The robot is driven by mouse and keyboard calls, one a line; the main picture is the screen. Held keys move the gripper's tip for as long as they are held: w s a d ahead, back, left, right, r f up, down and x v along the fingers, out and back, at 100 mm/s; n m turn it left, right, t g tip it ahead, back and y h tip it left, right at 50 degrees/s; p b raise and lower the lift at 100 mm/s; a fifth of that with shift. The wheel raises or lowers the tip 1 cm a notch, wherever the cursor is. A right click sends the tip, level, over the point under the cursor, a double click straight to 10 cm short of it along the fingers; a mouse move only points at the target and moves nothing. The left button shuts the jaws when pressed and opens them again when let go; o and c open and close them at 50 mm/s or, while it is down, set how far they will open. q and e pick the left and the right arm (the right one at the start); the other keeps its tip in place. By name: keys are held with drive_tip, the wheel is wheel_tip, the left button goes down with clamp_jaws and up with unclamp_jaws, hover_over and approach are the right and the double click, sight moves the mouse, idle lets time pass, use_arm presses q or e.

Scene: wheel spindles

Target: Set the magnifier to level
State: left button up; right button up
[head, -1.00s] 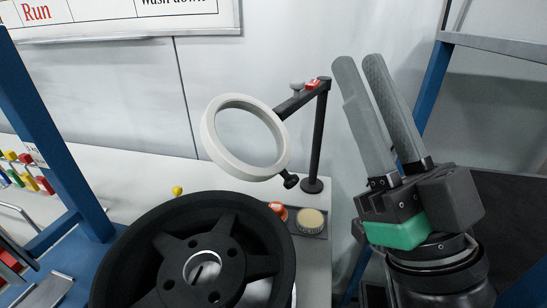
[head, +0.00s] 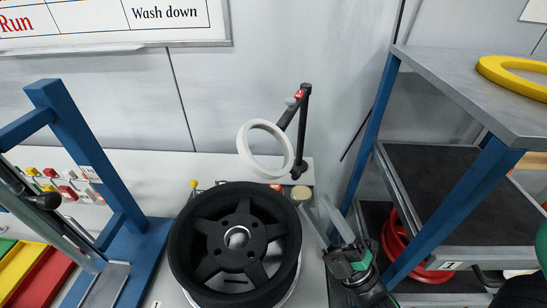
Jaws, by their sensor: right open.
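The magnifier is a white ring (head: 244,152) on a thin dark jointed arm, beside the back wall in the head view. The ring is tilted, its face turned partly towards me. The arm runs up to a dark upright post (head: 302,135) with a small red tag near its top. My right gripper (head: 314,202) is open and empty, below and to the right of the ring and apart from it. Its two grey fingers point up and left beside the bench's right edge. My left gripper is not in view.
A black spoked wheel (head: 205,225) stands in front of the magnifier. A blue frame (head: 72,140) is at the left, with coloured bins (head: 40,270) beside it. A blue-legged shelf (head: 445,85) on the right holds a yellow ring (head: 512,80) and a red wheel (head: 400,250).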

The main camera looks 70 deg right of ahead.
sight(291, 162)
drive_tip(key=p+x, duration=0.4)
drive_tip(key=x, duration=0.6)
drive_tip(key=shift+w+d+r+p, duration=0.1)
drive_tip(key=shift+w+r+p, duration=0.15)
drive_tip(key=shift+r+p, duration=0.1)
drive_tip(key=shift+w+d+r, duration=0.1)
drive_tip(key=shift+w+d, duration=0.05)
drive_tip(key=shift+w, duration=0.2)
clamp_jaws()
idle(0.5)
